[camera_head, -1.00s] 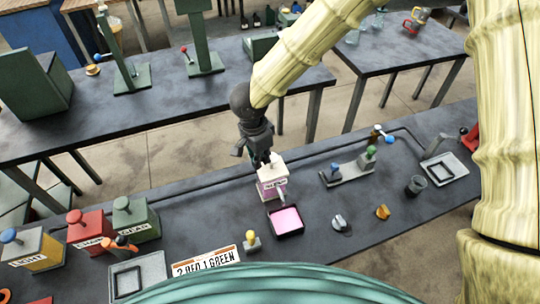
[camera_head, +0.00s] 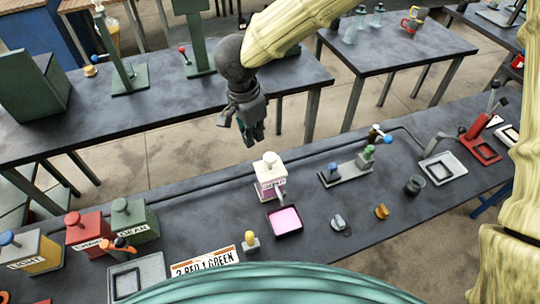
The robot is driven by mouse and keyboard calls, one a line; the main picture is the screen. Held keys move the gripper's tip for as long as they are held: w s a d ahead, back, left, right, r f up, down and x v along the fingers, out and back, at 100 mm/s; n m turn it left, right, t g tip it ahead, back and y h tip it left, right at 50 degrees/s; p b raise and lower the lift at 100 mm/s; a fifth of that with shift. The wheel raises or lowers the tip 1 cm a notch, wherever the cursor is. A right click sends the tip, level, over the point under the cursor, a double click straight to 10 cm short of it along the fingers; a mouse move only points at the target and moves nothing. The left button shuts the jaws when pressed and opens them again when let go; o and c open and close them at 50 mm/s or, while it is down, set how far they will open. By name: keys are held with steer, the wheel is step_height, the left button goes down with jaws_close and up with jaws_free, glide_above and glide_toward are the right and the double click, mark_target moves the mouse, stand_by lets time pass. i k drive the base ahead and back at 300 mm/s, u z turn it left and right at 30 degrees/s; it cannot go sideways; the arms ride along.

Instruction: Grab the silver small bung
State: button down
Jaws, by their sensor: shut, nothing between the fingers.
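A small silver bung (camera_head: 338,222) lies on the near bench, to the right of the black tray with pink liquid. My gripper (camera_head: 253,137) is shut and empty. It hangs in the air, in the picture above and left of a white can (camera_head: 270,175), and is well apart from the silver bung. Nothing hides the bung.
A gold bung (camera_head: 382,211) lies right of the silver one, with a dark cup (camera_head: 414,185) beyond it. The pink-filled tray (camera_head: 286,221) stands before the white can. A grey stand with coloured knobs (camera_head: 346,173) is behind. The bench around the silver bung is mostly clear.

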mark_target(339, 224)
steer(key=k, duration=1)
